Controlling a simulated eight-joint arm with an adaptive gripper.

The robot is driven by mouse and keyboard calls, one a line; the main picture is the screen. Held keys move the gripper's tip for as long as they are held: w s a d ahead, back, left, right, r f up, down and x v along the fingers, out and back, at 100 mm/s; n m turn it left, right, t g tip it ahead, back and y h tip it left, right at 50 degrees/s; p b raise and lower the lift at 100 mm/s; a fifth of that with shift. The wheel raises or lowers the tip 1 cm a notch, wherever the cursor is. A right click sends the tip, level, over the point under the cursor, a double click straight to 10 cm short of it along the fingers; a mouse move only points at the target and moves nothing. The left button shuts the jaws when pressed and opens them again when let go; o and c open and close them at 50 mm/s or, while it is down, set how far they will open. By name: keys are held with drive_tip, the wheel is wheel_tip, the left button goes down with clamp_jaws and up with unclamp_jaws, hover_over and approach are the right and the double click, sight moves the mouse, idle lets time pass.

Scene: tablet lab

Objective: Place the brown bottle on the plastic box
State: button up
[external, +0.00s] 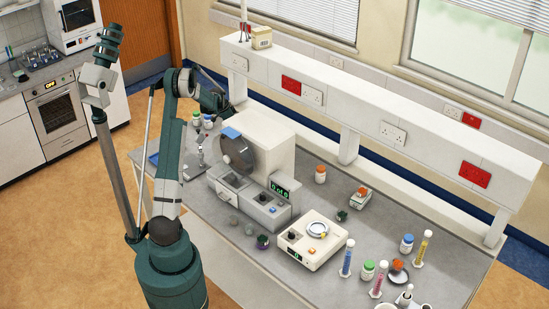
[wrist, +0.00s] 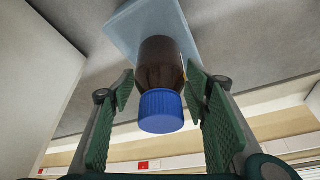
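The brown bottle (wrist: 161,65) with a ribbed blue cap (wrist: 161,111) shows in the wrist view, between the two green finger pads of my gripper (wrist: 160,92). A narrow gap shows on each side of the bottle, so the gripper looks open around it. A pale blue flat-faced thing (wrist: 125,28), perhaps the plastic box, lies behind the bottle's far end; I cannot tell whether they touch. In the external view my gripper (external: 215,101) is at the back left of the bench, beside the large white machine (external: 262,140). The bottle cannot be made out there.
A pale wall-like surface (wrist: 35,70) rises close on the left in the wrist view. The grey bench (external: 335,205) also holds a white balance (external: 313,240), small jars and coloured cylinders at the right. A white raised shelf (external: 375,115) runs along the back.

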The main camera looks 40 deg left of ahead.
drive_tip(key=shift+r, duration=0.2)
drive_tip(key=shift+v, duration=5.95)
drive_tip(key=shift+s+r, duration=0.1)
